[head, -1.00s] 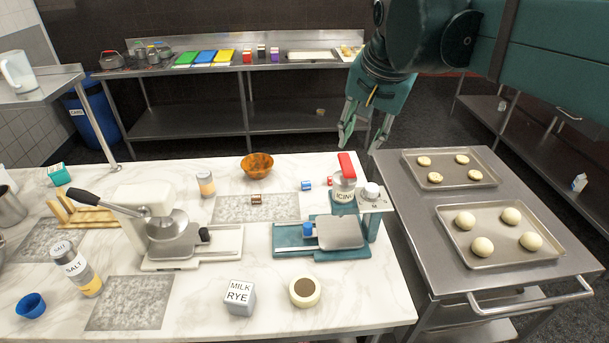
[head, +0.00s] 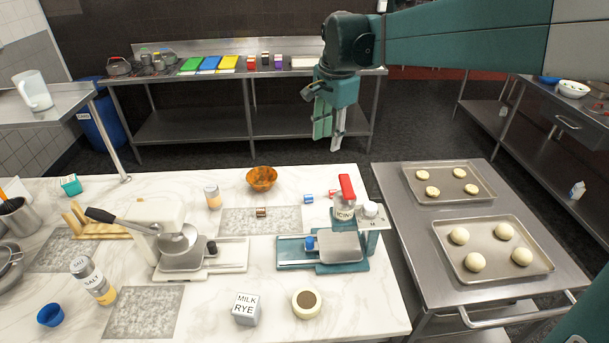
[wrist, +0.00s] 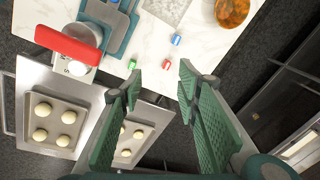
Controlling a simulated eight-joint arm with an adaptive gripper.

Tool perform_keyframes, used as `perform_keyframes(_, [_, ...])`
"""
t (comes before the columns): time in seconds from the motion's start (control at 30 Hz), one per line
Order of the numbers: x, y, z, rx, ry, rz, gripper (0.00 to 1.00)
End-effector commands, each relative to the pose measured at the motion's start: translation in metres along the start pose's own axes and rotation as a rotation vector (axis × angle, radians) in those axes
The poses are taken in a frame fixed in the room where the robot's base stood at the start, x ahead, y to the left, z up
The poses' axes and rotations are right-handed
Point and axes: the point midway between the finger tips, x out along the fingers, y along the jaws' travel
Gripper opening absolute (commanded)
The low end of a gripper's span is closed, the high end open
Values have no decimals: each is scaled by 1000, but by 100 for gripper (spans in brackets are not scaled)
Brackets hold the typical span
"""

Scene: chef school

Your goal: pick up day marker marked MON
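Small coloured markers lie on the marble counter. A blue one (head: 308,199) and a red one (head: 333,193) are behind the teal slicer; a brownish one (head: 261,212) lies on the grey mat. The wrist view shows the blue marker (wrist: 176,39), the red marker (wrist: 167,63) and a small green piece (wrist: 132,63) near the counter edge. No lettering is readable, so I cannot tell which is MON. My gripper (head: 328,140) is open and empty, pointing down above and beyond the counter's far edge. In the wrist view its fingers (wrist: 160,75) stand wide apart.
A steel cart (head: 405,225) with two dough trays is at right. A white slicer (head: 185,255) is at left.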

Motion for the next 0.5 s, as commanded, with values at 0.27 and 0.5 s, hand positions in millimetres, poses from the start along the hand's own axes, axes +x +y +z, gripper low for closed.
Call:
perform_keyframes(0.27, [23,-42,-2,137,-20,57,33])
perform_keyframes(0.5, [48,-72,-1,256,-28,107,33])
